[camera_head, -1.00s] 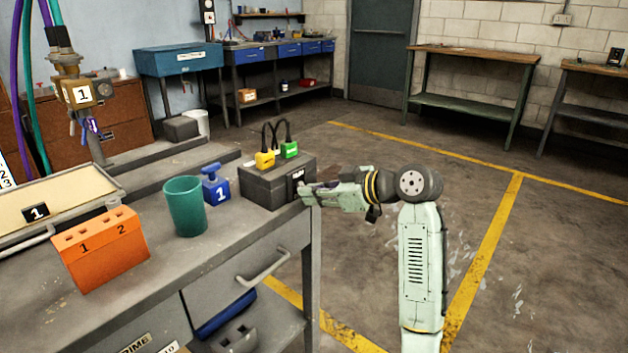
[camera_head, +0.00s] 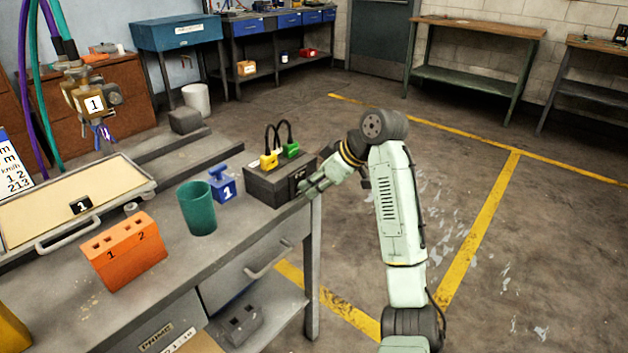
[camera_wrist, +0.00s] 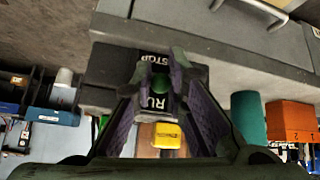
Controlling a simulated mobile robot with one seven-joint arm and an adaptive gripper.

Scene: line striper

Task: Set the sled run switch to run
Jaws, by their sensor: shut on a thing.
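The sled run switch is on the front face of a dark grey box (camera_head: 262,190) at the bench's right end. In the wrist view that face carries a black label (camera_wrist: 154,58) reading "STOP", and part of "RUN" shows closer to the box top. My gripper (camera_head: 305,187) is at this face in the head view. In the wrist view my gripper (camera_wrist: 164,75) is shut on the switch, a green part (camera_wrist: 148,97) showing between the fingers. The fingers hide most of the switch, so its exact setting is unclear.
Yellow (camera_head: 268,161) and green (camera_head: 291,150) plugs with black cables stand on the box. A blue block with handle (camera_head: 223,185), a teal cup (camera_head: 197,210) and an orange block (camera_head: 125,255) are on the bench. The floor right of the bench is clear.

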